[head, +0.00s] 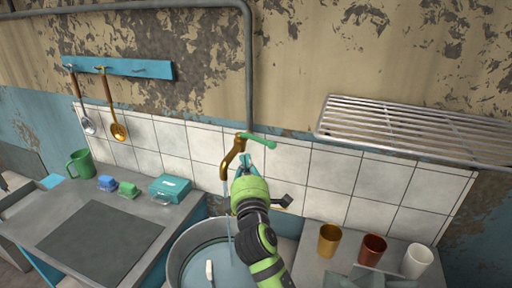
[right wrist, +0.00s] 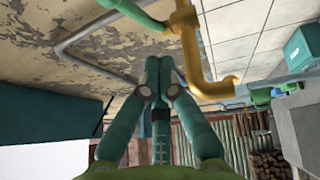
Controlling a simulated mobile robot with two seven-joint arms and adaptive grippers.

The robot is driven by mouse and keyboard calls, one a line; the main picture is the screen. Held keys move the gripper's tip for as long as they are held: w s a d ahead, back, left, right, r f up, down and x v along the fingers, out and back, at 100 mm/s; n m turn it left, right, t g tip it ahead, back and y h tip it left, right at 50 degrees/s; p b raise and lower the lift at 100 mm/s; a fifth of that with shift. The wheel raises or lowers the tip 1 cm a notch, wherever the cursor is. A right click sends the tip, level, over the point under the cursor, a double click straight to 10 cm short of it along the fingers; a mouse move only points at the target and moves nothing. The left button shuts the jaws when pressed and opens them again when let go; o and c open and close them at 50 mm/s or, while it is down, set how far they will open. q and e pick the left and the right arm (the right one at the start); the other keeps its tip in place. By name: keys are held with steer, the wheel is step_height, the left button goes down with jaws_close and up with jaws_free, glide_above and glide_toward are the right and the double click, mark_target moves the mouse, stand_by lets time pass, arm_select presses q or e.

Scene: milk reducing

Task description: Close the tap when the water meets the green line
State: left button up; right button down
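The brass tap (head: 232,153) with its green lever handle (head: 258,139) is on the tiled wall; the lever points right. In the right wrist view the tap (right wrist: 192,50) and lever (right wrist: 135,12) are close to my fingers. A thin stream of water (head: 228,224) falls into the large grey tub (head: 178,243), which holds water (head: 205,262). I cannot make out a green line; my right arm covers part of the tub. My right gripper (head: 244,168) is just below the lever. In its wrist view the fingertips (right wrist: 160,68) are together with nothing between them. My left gripper is out of view.
A metal rack (head: 415,130) juts from the wall at right above several cups (head: 372,249). At left, a counter (head: 105,243) holds a green mug (head: 79,163) and a teal box (head: 170,187). Ladles (head: 118,131) hang above. A small white thing (head: 209,270) is in the tub.

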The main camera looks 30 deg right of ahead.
mark_target(255, 140)
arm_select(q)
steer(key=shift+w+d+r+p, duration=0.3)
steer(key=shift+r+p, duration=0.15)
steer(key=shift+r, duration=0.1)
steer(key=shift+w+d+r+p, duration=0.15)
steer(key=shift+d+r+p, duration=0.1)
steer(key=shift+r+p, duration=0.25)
arm_select(e)
steer(key=d, duration=0.1)
steer(key=w+d, duration=0.2)
steer(key=shift+d+r, duration=0.35)
steer(key=shift+r, duration=0.05)
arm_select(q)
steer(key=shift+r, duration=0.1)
